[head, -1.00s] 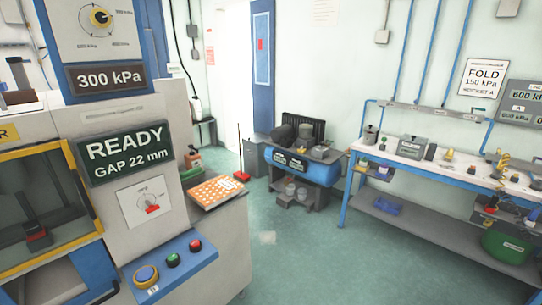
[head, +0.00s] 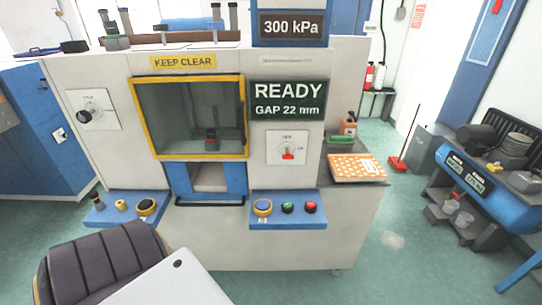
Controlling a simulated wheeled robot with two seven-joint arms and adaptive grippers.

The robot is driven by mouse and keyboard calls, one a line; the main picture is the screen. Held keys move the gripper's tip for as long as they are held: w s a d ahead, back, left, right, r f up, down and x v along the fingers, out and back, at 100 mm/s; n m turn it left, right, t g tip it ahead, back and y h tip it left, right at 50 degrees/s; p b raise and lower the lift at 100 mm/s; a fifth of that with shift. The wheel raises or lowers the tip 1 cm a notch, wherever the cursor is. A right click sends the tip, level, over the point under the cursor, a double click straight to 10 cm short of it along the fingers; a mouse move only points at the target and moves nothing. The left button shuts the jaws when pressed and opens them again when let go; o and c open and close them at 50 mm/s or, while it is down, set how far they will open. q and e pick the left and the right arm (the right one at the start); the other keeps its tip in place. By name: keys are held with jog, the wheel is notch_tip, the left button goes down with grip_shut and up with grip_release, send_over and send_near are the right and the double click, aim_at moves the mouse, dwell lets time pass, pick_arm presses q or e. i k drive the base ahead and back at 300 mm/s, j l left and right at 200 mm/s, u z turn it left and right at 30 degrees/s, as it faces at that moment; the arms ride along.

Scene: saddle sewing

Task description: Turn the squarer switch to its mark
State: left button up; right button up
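A white machine (head: 215,225) stands in front of me in the head view. A white dial plate on its right front carries a small red switch (head: 288,156), just under the green "READY GAP 22 mm" display (head: 288,100). Another plate on its left front carries a round black knob (head: 84,116). The lettering and marks on both plates are too small to read, so I cannot tell which is labelled squarer. Neither of my grippers is in view, and nothing touches either control.
Button shelves (head: 285,196) jut from the machine below a yellow-framed window (head: 190,80). An orange patterned board (head: 357,168) lies at right.

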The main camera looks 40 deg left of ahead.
aim_at(287, 156)
jog(key=i+l+u, duration=0.15)
jog(key=l+u, duration=0.15)
jog(key=u, duration=0.15)
jog(key=i+l+u, duration=0.1)
jog(key=l+u, duration=0.2)
jog(key=u, duration=0.15)
jog(key=l+u, duration=0.65)
jog(key=l, duration=0.25)
